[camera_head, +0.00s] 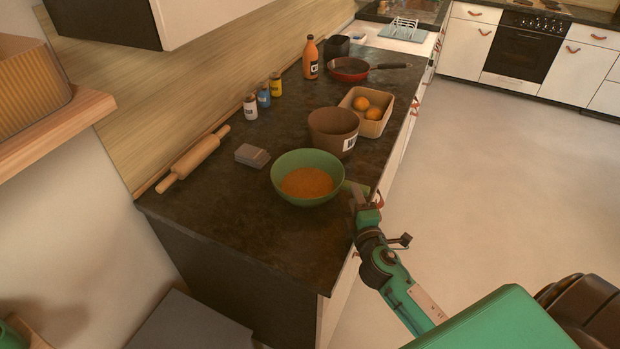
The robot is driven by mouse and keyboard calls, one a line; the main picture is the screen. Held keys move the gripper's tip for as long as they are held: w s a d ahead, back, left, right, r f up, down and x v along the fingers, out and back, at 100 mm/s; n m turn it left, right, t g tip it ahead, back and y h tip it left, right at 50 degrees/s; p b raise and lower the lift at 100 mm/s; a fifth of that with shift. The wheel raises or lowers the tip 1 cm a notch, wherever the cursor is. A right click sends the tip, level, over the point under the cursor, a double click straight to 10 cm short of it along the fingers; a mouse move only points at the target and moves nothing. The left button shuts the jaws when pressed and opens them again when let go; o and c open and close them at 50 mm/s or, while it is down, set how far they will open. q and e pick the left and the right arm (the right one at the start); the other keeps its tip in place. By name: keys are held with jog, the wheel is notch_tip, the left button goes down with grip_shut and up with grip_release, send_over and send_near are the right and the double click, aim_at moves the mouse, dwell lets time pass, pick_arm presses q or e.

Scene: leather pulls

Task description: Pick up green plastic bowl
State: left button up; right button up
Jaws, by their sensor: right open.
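The green plastic bowl (290,161) stands upright on the dark countertop near its right edge. Something orange and grainy-looking lies in its bottom. My right gripper (355,190) is open at the bowl's right side, close to the rim. I cannot tell whether its fingers touch the bowl or straddle the rim. My right arm reaches in from the lower right, over the counter's edge. My left gripper is not in view.
On the countertop (240,225), a brown pot (331,124) stands just behind the bowl, beside a box with oranges (381,128). Grey blocks (251,156) and a rolling pin (194,159) lie left. Small jars, an orange bottle (310,58) and a red pan (348,70) stand farther back. The front counter is clear.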

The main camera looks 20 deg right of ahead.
aim_at(350, 182)
jog(key=shift+p+x, duration=0.7)
jog(key=shift+x, duration=2.25)
grip_shut()
